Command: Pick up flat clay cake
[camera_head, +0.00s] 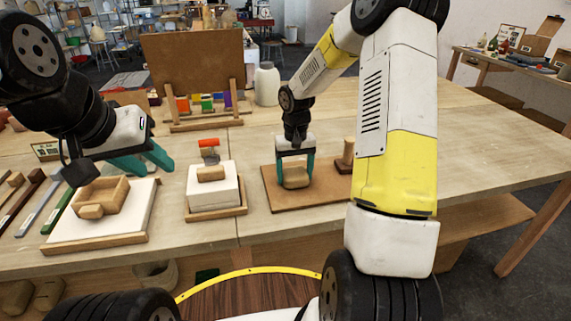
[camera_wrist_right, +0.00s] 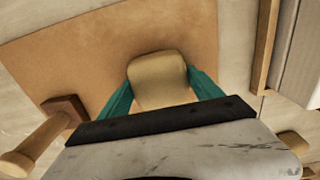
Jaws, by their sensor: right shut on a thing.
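A tan clay cake (camera_head: 296,178) with rounded corners is on or just above the brown board (camera_head: 327,197); I cannot tell whether it touches the board. My right gripper (camera_head: 295,170) comes down from above and is shut on this cake. In the right wrist view the cake (camera_wrist_right: 160,78) sits between the two teal fingers of the gripper (camera_wrist_right: 160,92), one at each side. My left gripper (camera_head: 143,163) is open and empty above the white slab at the left.
A wooden tool with a square base (camera_head: 346,157) stands on the brown board; it also shows in the wrist view (camera_wrist_right: 40,138). A white block (camera_head: 213,190) on a wooden tray is left of the board. A wooden frame (camera_head: 115,190) lies on the white slab (camera_head: 75,222). The table's right side is clear.

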